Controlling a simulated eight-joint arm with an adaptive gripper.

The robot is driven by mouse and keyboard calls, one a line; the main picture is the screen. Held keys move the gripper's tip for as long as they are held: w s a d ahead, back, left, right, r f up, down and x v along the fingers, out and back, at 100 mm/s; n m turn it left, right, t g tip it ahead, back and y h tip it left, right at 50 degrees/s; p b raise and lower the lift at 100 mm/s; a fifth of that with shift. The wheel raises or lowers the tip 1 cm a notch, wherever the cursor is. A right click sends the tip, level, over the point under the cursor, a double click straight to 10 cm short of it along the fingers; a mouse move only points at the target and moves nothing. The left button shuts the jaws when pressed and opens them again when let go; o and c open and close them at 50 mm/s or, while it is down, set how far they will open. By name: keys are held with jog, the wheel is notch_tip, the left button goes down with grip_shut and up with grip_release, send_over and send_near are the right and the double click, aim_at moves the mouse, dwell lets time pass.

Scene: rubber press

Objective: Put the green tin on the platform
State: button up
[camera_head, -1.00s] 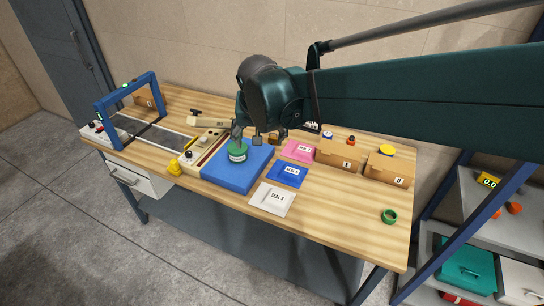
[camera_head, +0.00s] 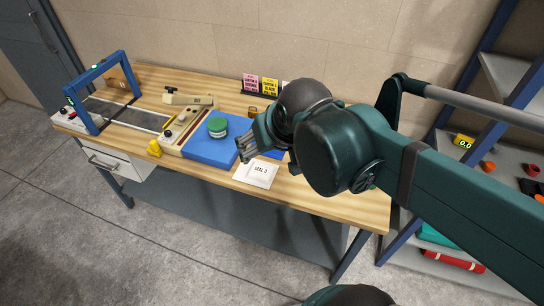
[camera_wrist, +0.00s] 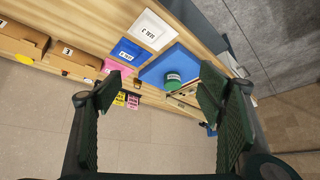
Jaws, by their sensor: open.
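The green tin (camera_head: 218,127) stands upright on the blue platform (camera_head: 210,152), near its middle to back part. In the wrist view the tin (camera_wrist: 173,79) also rests on the blue platform (camera_wrist: 155,68), beyond my fingertips. My gripper (camera_head: 248,148) is to the right of the tin, apart from it. In the wrist view its two fingers (camera_wrist: 160,85) are spread wide with nothing held between them.
A white card (camera_head: 257,173) lies on the wooden table (camera_head: 310,200) in front of my gripper. A blue frame (camera_head: 100,85) stands at the table's left end. Cardboard bins (camera_wrist: 70,60) show in the wrist view. A yellow object (camera_head: 154,148) sits at the front edge.

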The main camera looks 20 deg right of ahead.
jog(key=shift+s+f+n+t, duration=0.2)
jog(key=shift+s+f, duration=0.15)
jog(key=shift+s, duration=0.5)
jog(key=shift+s+f+n+t, duration=0.1)
jog(key=shift+s+f+n, duration=0.15)
jog(key=shift+s, duration=0.6)
